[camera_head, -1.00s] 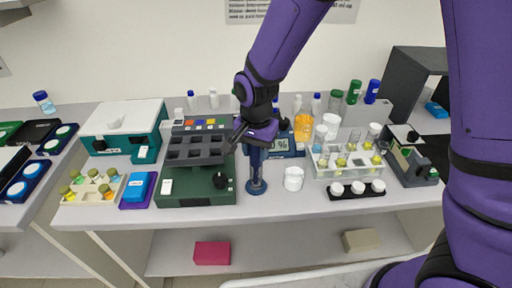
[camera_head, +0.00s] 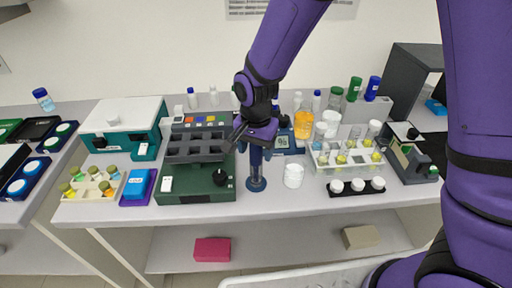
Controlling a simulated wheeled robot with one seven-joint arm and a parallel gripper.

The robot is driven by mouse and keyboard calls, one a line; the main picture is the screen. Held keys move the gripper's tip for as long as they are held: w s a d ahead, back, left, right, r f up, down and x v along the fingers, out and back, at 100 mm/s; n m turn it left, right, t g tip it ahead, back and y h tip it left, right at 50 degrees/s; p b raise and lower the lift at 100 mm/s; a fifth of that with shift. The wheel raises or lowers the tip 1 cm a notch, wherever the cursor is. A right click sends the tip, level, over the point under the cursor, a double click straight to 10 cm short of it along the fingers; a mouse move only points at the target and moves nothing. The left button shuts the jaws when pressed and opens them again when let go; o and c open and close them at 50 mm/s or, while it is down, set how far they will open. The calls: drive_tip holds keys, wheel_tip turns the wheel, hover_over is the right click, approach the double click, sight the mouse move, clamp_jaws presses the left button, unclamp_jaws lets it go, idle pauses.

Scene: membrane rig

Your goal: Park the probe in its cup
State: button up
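My gripper (camera_head: 236,137) hangs over the front of the bench, its dark fingers pointing left and down beside the grey multi-well block. Whether it is open or shut does not show at this size. An upright dark blue post with a round foot (camera_head: 256,184) stands just below and right of my gripper; its top is hidden behind my wrist. I cannot tell whether this is the probe's cup with the probe in it. A small white cup (camera_head: 293,176) stands to its right. No separate probe can be made out.
A dark green unit with a black knob (camera_head: 198,188) and wells (camera_head: 198,146) stands left of the post. A display box (camera_head: 288,141) is behind it. A vial rack (camera_head: 348,161) and white-capped jars (camera_head: 357,186) are to the right. Bare bench shows in front.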

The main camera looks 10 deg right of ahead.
wheel_tip(320, 180, up, 11)
drive_tip(key=shift+f, duration=0.1)
idle(0.7)
